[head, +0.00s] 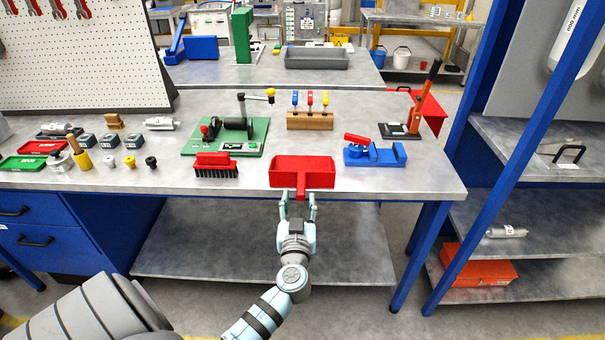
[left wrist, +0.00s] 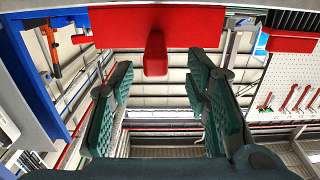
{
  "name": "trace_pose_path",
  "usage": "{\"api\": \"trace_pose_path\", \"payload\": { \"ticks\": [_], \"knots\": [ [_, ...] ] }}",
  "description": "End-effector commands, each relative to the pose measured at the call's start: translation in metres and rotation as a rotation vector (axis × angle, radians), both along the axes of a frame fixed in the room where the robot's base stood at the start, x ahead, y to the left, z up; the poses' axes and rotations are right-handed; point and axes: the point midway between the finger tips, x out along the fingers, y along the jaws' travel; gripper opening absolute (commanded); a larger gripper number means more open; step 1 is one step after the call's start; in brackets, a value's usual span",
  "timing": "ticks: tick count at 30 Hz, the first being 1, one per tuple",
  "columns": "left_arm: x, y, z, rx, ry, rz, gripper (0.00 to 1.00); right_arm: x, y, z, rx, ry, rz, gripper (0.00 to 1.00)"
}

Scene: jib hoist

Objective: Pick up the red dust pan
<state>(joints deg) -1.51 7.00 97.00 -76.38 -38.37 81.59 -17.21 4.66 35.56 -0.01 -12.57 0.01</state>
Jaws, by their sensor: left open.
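The red dust pan (head: 302,171) lies at the front edge of the grey workbench, its short handle (head: 300,193) pointing toward me past the edge. My left gripper (head: 298,200) is open at the handle, one finger on each side of it. In the left wrist view the dust pan (left wrist: 200,28) spans the top, and its handle (left wrist: 156,55) sits between and beyond the open fingers (left wrist: 164,95), with a gap on both sides. My right gripper is not in view.
A red brush (head: 215,166) lies left of the pan, and a blue fixture (head: 375,153) stands to its right. A green-based device (head: 226,137) and a wooden tool block (head: 310,121) stand behind. A blue shelf rack (head: 525,150) is at the right.

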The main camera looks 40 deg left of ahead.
Motion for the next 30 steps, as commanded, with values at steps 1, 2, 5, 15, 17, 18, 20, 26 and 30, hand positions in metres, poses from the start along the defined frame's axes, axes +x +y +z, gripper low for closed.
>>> {"api": "trace_pose_path", "payload": {
  "ticks": [1,2,5,15,17,18,20,26,30],
  "knots": [
    [0.009,0.007,0.002,0.003,0.001,0.001,0.43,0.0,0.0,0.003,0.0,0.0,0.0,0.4],
    [0.014,0.01,0.002,0.002,0.001,0.0,0.43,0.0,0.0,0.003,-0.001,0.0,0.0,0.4],
    [0.023,0.017,0.001,0.002,0.003,-0.001,0.43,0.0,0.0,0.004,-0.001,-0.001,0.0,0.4],
    [0.066,0.046,0.004,0.0,0.004,-0.001,0.43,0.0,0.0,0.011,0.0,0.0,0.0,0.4],
    [0.067,0.046,0.004,0.0,0.004,-0.002,0.43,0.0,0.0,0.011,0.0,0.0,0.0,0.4],
    [0.066,0.046,0.004,0.0,0.004,-0.002,0.43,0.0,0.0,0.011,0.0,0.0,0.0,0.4],
    [0.066,0.046,0.004,0.0,0.004,-0.002,0.43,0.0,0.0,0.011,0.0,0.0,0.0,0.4],
    [0.066,0.045,0.004,0.0,0.004,-0.002,0.15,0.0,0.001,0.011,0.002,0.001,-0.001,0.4],
    [0.066,0.045,0.004,-0.001,0.004,-0.002,0.0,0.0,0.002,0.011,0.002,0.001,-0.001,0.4]
  ]
}}
